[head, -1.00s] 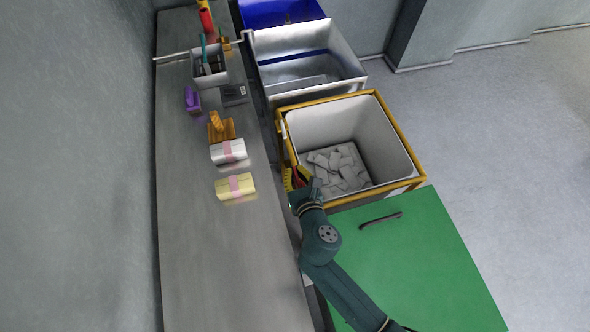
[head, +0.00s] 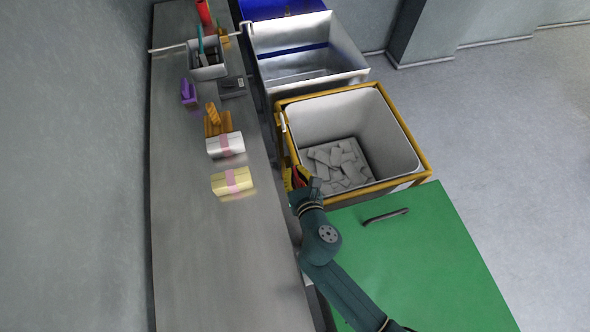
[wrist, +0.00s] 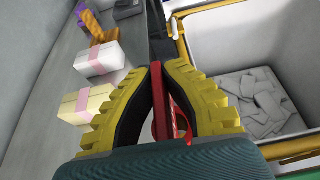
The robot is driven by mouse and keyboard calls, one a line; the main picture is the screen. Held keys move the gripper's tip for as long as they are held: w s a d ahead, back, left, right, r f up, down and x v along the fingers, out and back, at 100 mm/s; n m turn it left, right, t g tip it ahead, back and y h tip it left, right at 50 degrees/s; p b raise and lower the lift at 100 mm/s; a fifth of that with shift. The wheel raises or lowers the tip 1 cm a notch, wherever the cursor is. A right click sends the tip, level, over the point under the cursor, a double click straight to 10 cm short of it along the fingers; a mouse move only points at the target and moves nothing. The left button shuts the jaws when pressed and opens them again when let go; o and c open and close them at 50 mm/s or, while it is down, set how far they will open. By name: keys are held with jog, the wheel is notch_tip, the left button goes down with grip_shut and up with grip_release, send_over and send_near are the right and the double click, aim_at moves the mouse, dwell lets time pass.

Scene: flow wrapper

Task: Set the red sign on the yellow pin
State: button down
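My gripper (head: 298,182) has yellow ribbed fingers and is beside the near left side of the yellow-framed bin. In the wrist view my gripper (wrist: 168,75) is shut on the red sign (wrist: 171,105), a thin red piece between the fingers, seen nearly edge-on. A little of the red sign (head: 302,174) also shows in the head view, partly hidden by the gripper. I cannot make out the yellow pin for certain; a small yellow-orange piece (head: 223,38) stands at the far end of the bench.
The long grey bench (head: 205,260) holds a yellow pack (head: 230,182), a white pack (head: 222,146), orange and purple pieces, and a tool box (head: 207,67). The yellow-framed bin (head: 350,108) holds grey scraps. A green lid (head: 430,250) with a dark handle lies nearer. The bench's near part is clear.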

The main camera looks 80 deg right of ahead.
jog(key=shift+f+b, duration=1.95)
jog(key=shift+f, duration=0.65)
jog(key=shift+r, duration=0.15)
jog(key=shift+r+p, duration=0.7)
jog(key=shift+p, duration=0.25)
jog(key=shift+f, duration=0.2)
jog(key=shift+f+b, duration=0.35)
jog(key=shift+f+b, duration=0.3)
jog(key=shift+f, duration=0.1)
